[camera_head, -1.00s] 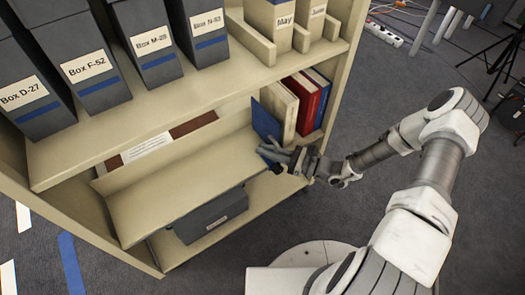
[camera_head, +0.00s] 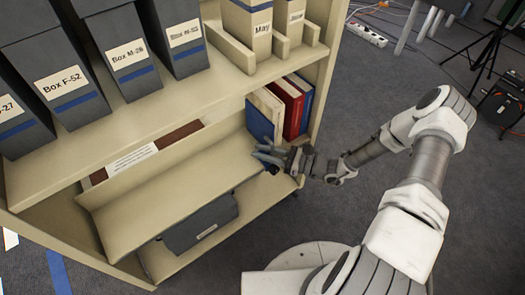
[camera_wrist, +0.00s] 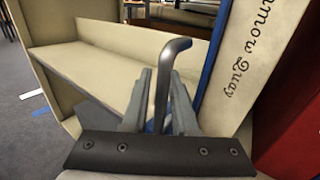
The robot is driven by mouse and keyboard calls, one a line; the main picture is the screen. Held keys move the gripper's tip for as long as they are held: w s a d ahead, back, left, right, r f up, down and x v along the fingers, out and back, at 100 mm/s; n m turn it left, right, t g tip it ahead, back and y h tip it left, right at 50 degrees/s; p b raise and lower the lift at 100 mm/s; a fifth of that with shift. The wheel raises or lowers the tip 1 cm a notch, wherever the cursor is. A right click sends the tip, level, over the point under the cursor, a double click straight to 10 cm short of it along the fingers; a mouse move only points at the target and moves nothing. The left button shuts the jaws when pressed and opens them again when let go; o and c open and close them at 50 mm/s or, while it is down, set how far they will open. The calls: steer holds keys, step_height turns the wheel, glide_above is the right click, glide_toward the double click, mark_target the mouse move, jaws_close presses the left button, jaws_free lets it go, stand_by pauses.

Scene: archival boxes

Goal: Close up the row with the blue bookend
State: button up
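The blue bookend (camera_head: 259,122) stands upright on the middle shelf, at the left end of a short row of books. In the wrist view it shows as a narrow blue edge (camera_wrist: 215,50) against a cream book (camera_wrist: 255,65). The row holds this cream book (camera_head: 267,103), a red book (camera_head: 290,106) and a blue book (camera_head: 304,106). My gripper (camera_head: 262,157) is at the shelf front, just below and beside the bookend. In the wrist view its grey fingers (camera_wrist: 160,100) stand apart, with a bent grey rod between them. I see no firm grip on the bookend.
The shelf left of the bookend is bare (camera_head: 185,185). A dark box (camera_head: 200,225) sits on the shelf below. Labelled grey boxes (camera_head: 130,55) and cream holders (camera_head: 250,30) stand on the shelf above. A red-brown strip with a white label (camera_head: 150,150) lies at the back.

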steer(key=p+v, duration=0.3)
steer(key=v, duration=1.4)
steer(key=shift+d, duration=0.2)
steer(key=shift+s, duration=0.1)
